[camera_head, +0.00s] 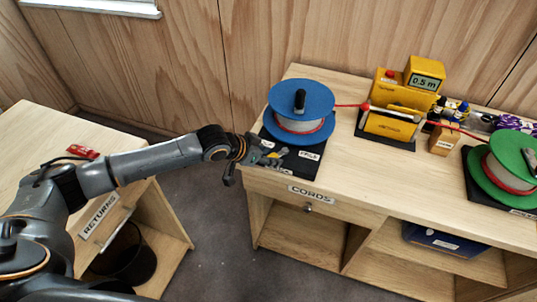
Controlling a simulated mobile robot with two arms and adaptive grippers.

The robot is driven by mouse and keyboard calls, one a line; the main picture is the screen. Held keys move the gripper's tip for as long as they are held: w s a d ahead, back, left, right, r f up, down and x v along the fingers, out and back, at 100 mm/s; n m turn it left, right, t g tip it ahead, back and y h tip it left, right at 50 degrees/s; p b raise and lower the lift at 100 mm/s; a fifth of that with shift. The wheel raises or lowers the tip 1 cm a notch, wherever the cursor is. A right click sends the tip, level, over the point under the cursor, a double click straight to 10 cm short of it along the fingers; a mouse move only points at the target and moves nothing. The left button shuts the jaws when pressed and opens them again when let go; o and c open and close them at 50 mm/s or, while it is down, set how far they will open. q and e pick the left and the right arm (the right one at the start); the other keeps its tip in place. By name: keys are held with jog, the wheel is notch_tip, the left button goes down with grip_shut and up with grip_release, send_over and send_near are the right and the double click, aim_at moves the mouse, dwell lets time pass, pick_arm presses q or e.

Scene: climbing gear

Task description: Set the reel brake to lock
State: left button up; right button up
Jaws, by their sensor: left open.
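The blue reel (301,97) with a black crank knob stands on a black base (297,165) at the left front of the cords bench. A white label reading "FREE" (308,155) is on the base's right part; another small white label (268,144) is at its left, too small to read surely. A small yellow piece (277,154), perhaps the brake lever, shows between them, partly hidden by my gripper. My left gripper (262,156) is open at the base's front left corner, close to the yellow piece; contact cannot be told. My right gripper is out of view.
A yellow metering device (392,105) reading "0.5 m" stands right of the blue reel, with a red cord running through it to a green reel (505,167). Small bottles and a box stand behind. A returns bench (50,130) is at left.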

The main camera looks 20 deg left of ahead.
pick_arm(q)
grip_shut()
jog(key=shift+a, duration=0.1)
jog(key=shift+w+a+m+h, duration=0.2)
jog(key=shift+a+m+h, duration=0.1)
jog(key=shift+m, duration=0.2)
jog(key=shift+w+a+f+m+g+h+b, duration=0.2)
jog(key=shift+m+g+h+b, duration=0.1)
jog(key=shift+m+g+b, duration=0.25)
jog(key=shift+r+m+b, duration=0.15)
jog(key=shift+m+b, duration=0.2)
jog(key=shift+b, duration=0.1)
grip_release()
jog(key=shift+w, duration=0.1)
jog(key=shift+r, duration=0.1)
